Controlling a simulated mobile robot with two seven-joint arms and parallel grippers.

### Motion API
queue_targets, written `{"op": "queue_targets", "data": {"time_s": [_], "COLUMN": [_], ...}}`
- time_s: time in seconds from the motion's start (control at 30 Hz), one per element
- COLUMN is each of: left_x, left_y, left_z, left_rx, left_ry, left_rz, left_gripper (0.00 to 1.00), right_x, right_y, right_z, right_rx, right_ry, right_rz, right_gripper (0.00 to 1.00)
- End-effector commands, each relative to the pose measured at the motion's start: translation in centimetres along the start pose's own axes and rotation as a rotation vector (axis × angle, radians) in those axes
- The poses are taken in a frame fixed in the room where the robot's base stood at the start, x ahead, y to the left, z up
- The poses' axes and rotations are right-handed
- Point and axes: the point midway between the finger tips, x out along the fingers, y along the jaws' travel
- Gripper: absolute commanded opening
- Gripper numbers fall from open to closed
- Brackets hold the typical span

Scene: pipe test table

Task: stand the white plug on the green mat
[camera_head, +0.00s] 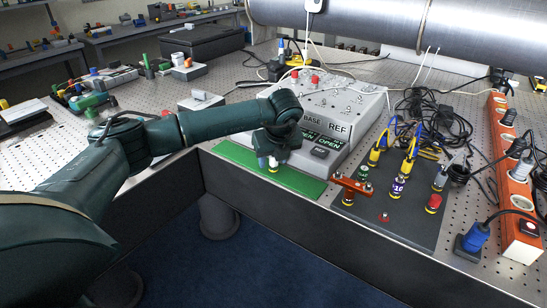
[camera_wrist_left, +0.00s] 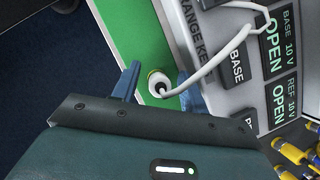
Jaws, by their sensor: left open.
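The green mat (camera_head: 304,185) lies along the table's front edge, before the grey instrument box; it also shows in the left wrist view (camera_wrist_left: 128,22). The white plug (camera_wrist_left: 158,80) shows there nearly end-on, over the mat, with a yellowish band and a white cable at its top. It looks upright; its base is hidden. My left gripper (camera_head: 268,161) points down over the mat. In the left wrist view its blue fingers (camera_wrist_left: 160,92) are apart, one on each side of the plug, with gaps visible. My right gripper is out of view.
The instrument box (camera_head: 330,110) with "OPEN" displays stands right behind the mat. A dark board (camera_head: 390,220) with colored plugs and yellow-blue connectors lies to the right. An orange power strip (camera_head: 512,190) runs along the right side. Black cables (camera_head: 435,118) are tangled behind the board.

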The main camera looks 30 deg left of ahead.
Motion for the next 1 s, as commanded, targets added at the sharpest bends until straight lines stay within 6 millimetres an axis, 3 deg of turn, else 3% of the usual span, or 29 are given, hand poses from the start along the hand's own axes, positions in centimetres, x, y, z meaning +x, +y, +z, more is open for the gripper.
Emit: {"op": "queue_targets", "data": {"time_s": [0.23,0.47,0.7,1.0], "left_x": [-1.5,-6.4,-10.8,-12.4], "left_y": [-0.1,-0.1,-0.1,0.0], "left_z": [0.2,0.2,0.1,0.1], "left_rx": [-0.001,0.0,0.0,0.0], "left_ry": [-0.002,-0.004,-0.002,-0.001], "left_rz": [-0.004,-0.005,-0.004,0.0], "left_gripper": [0.44,0.44,0.44,0.44], "right_x": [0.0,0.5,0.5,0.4], "right_y": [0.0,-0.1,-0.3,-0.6], "right_z": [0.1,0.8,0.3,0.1], "right_rx": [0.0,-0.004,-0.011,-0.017], "right_ry": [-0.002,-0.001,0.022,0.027], "right_rz": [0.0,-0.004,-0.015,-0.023], "right_gripper": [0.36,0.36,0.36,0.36]}}
